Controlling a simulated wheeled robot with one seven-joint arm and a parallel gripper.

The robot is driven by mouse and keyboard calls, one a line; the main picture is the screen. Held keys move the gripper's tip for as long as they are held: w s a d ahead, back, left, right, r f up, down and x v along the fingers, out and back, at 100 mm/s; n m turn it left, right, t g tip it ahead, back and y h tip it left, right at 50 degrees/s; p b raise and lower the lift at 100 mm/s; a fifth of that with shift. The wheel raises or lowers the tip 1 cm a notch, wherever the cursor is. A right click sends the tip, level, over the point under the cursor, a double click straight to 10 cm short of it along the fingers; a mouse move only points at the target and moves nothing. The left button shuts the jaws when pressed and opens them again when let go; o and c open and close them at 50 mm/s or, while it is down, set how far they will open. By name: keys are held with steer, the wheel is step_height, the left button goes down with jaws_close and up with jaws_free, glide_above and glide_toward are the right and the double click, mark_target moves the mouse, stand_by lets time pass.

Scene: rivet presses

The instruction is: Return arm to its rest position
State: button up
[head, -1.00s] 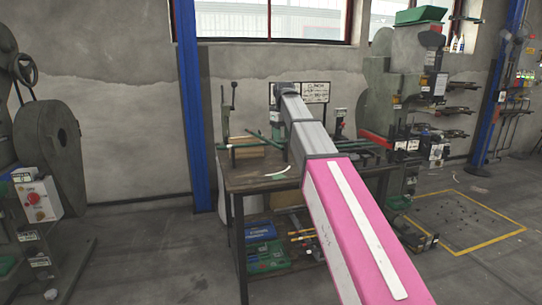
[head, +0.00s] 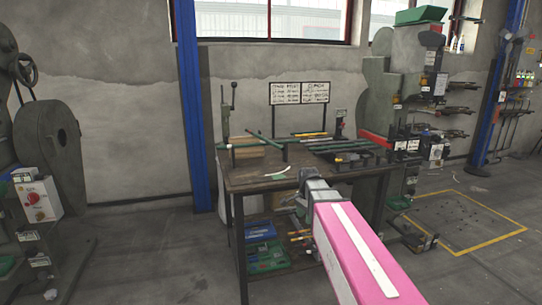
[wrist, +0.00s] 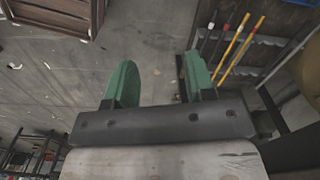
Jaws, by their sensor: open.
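My gripper shows in the wrist view (wrist: 160,85) with its two green fingers spread apart and nothing between them. The grey floor shows between and beyond the fingers. In the head view, my pink and grey arm reaches up from the lower right, and its grey wrist end is at the front edge of the workbench (head: 262,184). The fingers cannot be made out clearly in the head view.
Blue and green bins (head: 262,231) sit on the bench's lower shelf. Tools with yellow and red handles (wrist: 235,45) show close to the right finger in the wrist view. Rivet presses stand at left (head: 52,150) and right (head: 385,90). Open floor lies left of the bench.

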steer(key=s+d+f+n, duration=0.2)
steer(key=s+f+n, duration=0.4)
steer(key=s+f, duration=0.1)
steer(key=s+d+f+n, duration=0.3)
steer(key=s+f+n, duration=0.2)
steer(key=s+f, duration=0.1)
steer(key=shift+s+f+n, duration=0.35)
steer(key=shift+s+n, duration=0.05)
steer(key=shift+s, duration=0.15)
